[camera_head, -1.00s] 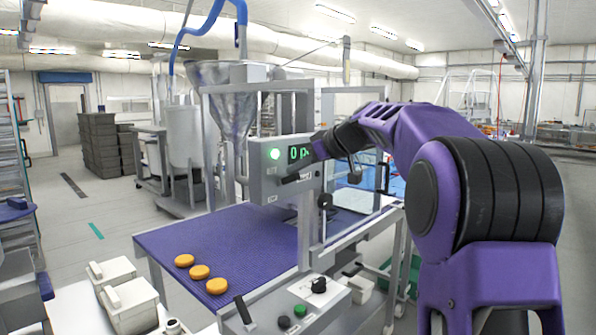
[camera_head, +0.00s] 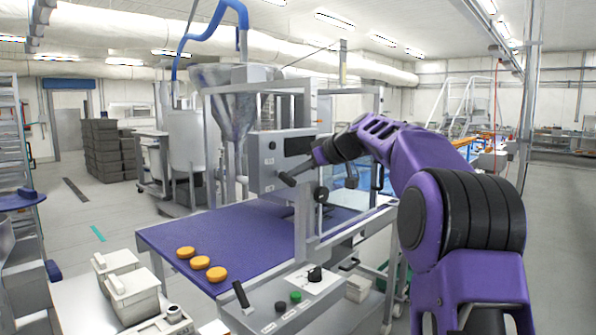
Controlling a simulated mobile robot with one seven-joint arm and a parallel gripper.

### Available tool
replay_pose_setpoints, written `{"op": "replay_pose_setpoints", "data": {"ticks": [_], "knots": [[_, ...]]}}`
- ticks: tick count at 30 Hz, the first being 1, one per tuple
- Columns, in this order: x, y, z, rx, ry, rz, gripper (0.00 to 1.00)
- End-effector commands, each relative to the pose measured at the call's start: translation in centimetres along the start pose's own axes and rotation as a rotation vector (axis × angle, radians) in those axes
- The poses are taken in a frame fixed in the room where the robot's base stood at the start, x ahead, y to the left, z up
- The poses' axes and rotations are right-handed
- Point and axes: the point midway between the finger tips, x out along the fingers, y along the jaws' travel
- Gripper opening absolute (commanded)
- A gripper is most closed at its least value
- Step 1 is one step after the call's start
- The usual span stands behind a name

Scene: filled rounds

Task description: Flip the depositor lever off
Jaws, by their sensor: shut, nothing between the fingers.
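The depositor's grey control box (camera_head: 268,172) hangs on the frame in the middle of the view. Its display (camera_head: 298,146) is dark, and the round lamp (camera_head: 272,145) at its left is unlit. A black lever (camera_head: 292,176) on the box's front slants down to the left. My gripper (camera_head: 316,158) is shut and empty at the lever's right end, in front of the box. Its fingertips are small and dark here, so I cannot tell whether they touch the lever.
A purple belt (camera_head: 225,240) carries several orange rounds (camera_head: 201,262) at its front left. A lower console (camera_head: 283,306) has another black lever (camera_head: 241,295), buttons and a knob (camera_head: 314,274). Frame posts (camera_head: 303,215) stand close to my arm. Lidded white bins (camera_head: 130,295) stand at lower left.

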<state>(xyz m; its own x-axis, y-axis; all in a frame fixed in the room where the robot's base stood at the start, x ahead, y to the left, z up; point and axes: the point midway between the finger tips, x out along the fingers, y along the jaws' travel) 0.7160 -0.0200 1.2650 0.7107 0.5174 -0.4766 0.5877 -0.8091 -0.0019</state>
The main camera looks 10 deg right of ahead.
Motion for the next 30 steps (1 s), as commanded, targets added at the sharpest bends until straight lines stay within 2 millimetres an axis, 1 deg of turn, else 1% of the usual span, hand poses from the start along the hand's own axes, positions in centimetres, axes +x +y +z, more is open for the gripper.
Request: {"op": "replay_pose_setpoints", "data": {"ticks": [12,30], "knots": [[-0.8,0.0,-1.5,-0.002,0.002,0.001,0.0],[-0.8,-0.2,-1.4,-0.001,0.002,0.0,0.0]]}}
